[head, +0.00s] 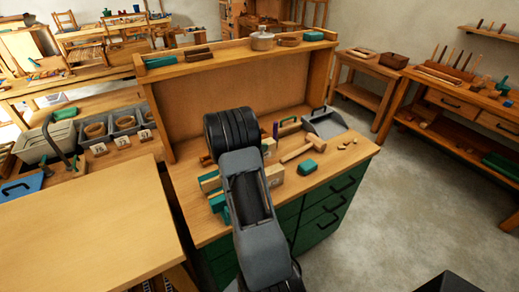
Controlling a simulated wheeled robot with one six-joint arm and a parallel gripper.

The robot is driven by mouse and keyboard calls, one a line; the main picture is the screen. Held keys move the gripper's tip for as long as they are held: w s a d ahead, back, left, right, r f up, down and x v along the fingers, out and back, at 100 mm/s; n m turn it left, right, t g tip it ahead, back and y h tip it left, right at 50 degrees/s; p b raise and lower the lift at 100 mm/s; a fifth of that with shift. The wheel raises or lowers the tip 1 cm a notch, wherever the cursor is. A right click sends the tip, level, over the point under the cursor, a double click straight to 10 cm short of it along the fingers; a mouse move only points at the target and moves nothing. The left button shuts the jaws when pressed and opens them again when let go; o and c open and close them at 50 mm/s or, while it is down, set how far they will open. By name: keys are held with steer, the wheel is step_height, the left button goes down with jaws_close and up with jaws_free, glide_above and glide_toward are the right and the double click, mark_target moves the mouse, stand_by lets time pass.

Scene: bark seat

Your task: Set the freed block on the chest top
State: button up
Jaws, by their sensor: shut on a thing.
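The chest (325,212) has green drawer fronts with dark handles and a wooden top (345,155). On its top, partly behind my arm, are pale wooden blocks: one (274,174) right of the arm and another (268,145) just beyond it. Left of the arm are green and wooden pieces (211,184), partly hidden; I cannot tell whether they form a clamp or which block is the freed one. My arm reaches over the chest from the bottom of the view. My gripper's fingers are not visible; the arm hides that area.
A mallet (298,151), a small green block (307,167) and a grey dustpan (325,122) lie on the chest top. A raised back panel (235,95) with a shelf stands behind. The chest top's right front corner is clear. A bare wooden bench (85,225) is left.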

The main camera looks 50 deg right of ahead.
steer(key=shift+w+d+f, duration=0.1)
steer(key=shift+d+f, duration=0.05)
steer(key=shift+f, duration=0.05)
step_height(320, 180, down, 2)
steer(key=shift+w+d+p, duration=0.1)
steer(key=shift+p, duration=0.7)
steer(key=shift+f, duration=0.6)
steer(key=shift+f+b, duration=0.3)
steer(key=shift+b, duration=0.15)
steer(key=o, duration=1)
steer(key=shift+o, duration=0.2)
steer(key=shift+r, duration=0.15)
